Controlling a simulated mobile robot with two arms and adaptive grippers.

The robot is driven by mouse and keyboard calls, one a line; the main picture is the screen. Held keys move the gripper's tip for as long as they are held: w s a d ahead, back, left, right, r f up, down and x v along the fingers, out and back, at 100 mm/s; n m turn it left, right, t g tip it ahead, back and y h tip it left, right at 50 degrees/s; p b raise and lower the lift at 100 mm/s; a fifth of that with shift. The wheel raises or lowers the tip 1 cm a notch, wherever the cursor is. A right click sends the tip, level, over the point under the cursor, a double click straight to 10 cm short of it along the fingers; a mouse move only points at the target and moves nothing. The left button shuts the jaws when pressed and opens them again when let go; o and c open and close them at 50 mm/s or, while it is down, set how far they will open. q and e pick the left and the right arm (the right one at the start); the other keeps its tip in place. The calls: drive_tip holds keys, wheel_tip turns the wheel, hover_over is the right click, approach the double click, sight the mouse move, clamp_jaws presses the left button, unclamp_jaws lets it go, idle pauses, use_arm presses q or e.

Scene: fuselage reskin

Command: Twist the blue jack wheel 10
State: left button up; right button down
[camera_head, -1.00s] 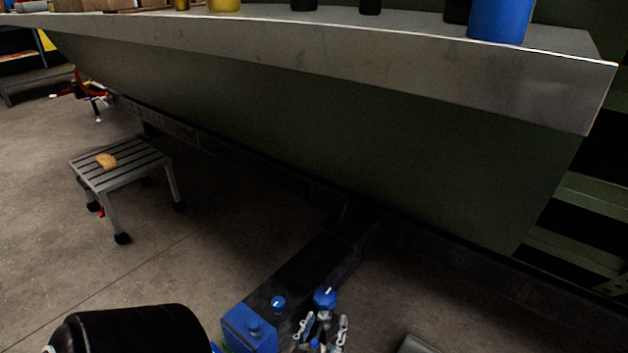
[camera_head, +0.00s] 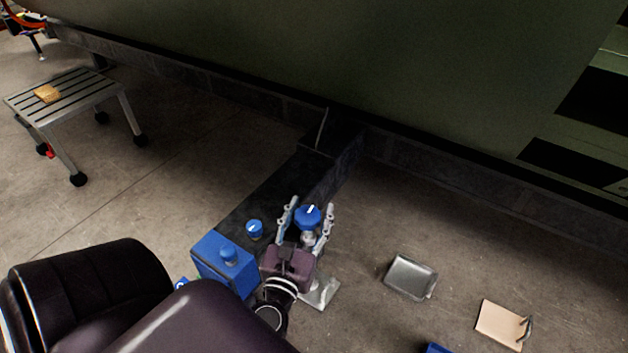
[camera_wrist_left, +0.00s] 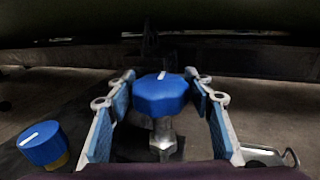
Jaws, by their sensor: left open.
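The blue jack wheel (camera_head: 308,216) is a faceted blue knob with a white mark on top, on a metal stem. It stands by the dark beam on the floor. My left gripper (camera_head: 309,212) is open, with one finger on each side of the wheel. In the left wrist view the wheel (camera_wrist_left: 161,94) sits between the two blue-padded fingers (camera_wrist_left: 162,97), with gaps visible on both sides. No number on the wheel can be read. My right gripper is not in view.
A second, smaller blue knob (camera_head: 254,229) stands to the left, also in the left wrist view (camera_wrist_left: 41,143). A blue box (camera_head: 222,262) is beside my left wrist. A metal tray (camera_head: 410,277) and a tan panel (camera_head: 502,325) lie on the floor at right. A step stool (camera_head: 80,95) stands at left.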

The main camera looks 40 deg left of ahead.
use_arm(q)
drive_tip(key=b+x, duration=0.1)
drive_tip(key=x, duration=0.2)
drive_tip(key=shift+w+a, duration=0.1)
drive_tip(key=shift+w, duration=0.2)
drive_tip(key=shift+f, duration=0.1)
drive_tip(key=c, duration=1.2)
drive_tip(key=shift+c, duration=0.2)
